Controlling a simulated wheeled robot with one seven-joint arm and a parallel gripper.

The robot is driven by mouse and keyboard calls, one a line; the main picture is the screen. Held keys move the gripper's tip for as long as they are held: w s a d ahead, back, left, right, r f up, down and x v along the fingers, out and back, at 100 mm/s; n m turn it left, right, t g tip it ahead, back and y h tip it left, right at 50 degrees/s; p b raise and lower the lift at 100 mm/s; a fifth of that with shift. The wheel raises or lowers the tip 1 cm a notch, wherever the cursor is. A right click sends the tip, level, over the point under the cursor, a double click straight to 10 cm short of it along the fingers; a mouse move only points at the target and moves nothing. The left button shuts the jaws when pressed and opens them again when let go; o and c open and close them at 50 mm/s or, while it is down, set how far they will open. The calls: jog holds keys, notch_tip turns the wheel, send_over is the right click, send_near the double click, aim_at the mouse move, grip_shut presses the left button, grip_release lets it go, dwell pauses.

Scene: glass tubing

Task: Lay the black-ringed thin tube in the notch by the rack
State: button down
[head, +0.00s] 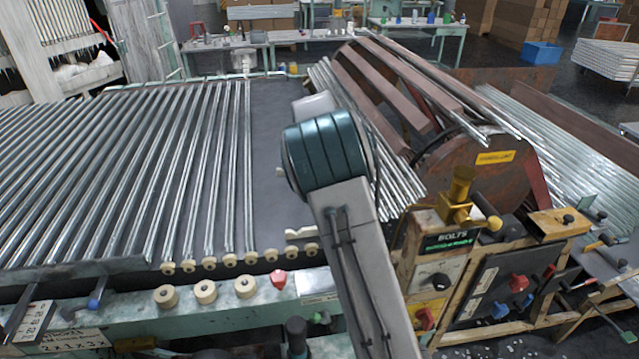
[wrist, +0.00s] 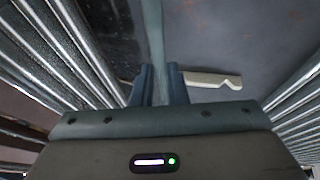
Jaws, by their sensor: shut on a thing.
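My gripper (wrist: 161,72) is shut on a thin glass tube (wrist: 154,28) in the wrist view. The tube runs from between the fingers up to the top edge of the picture; no black ring can be made out on it. A pale notched strip (wrist: 213,80) lies just right of the fingers, with a small V-shaped dip near its right end. It also shows in the head view (head: 300,233), left of my arm at the front of the dark bed. My arm hides the gripper and the held tube in the head view.
Rows of glass tubes (head: 125,165) cover the left of the bed, their front ends near cream rollers. A rusty drum (head: 480,165) with tubes and bars stands right, behind a control box (head: 440,245) with knobs.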

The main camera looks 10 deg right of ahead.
jog(key=shift+s+a+f, duration=0.8)
jog(key=shift+a, duration=0.2)
notch_tip(320, 180, down, 4)
jog(key=shift+r+p, duration=0.1)
jog(key=shift+p, duration=0.65)
jog(key=shift+f+b, duration=0.45)
jog(key=shift+f, duration=0.05)
jog(key=c, duration=1.4)
grip_release()
jog(key=shift+c, duration=0.2)
jog(key=shift+r, duration=0.1)
